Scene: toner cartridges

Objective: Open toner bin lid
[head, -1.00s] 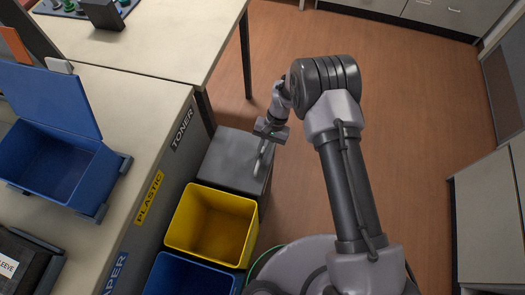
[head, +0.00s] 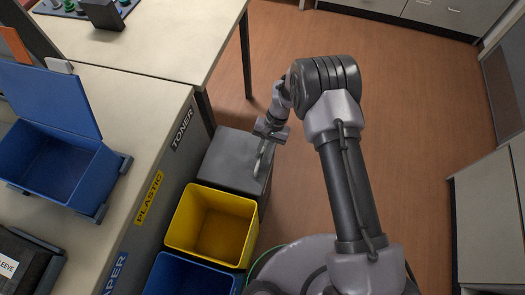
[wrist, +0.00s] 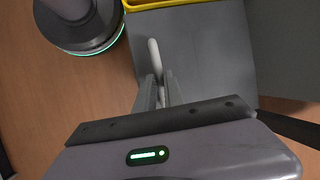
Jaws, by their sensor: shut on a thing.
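The grey toner bin (head: 232,160) stands on the floor below the "TONER" label (head: 182,130), with its flat lid shut. In the wrist view the lid (wrist: 210,60) fills the middle right, and a pale bar handle (wrist: 154,58) runs along its edge. My gripper (head: 264,150) is at the lid's right edge. In the wrist view its two fingers (wrist: 160,88) are shut on the handle, with the handle's far end sticking out beyond them. The fingertips hide the near part of the handle.
An open yellow bin (head: 212,228) stands directly beside the toner bin, with a blue bin (head: 188,275) past it. The bench (head: 130,90) with an open blue box (head: 55,160) rises on the left. Brown floor (head: 420,100) to the right is clear.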

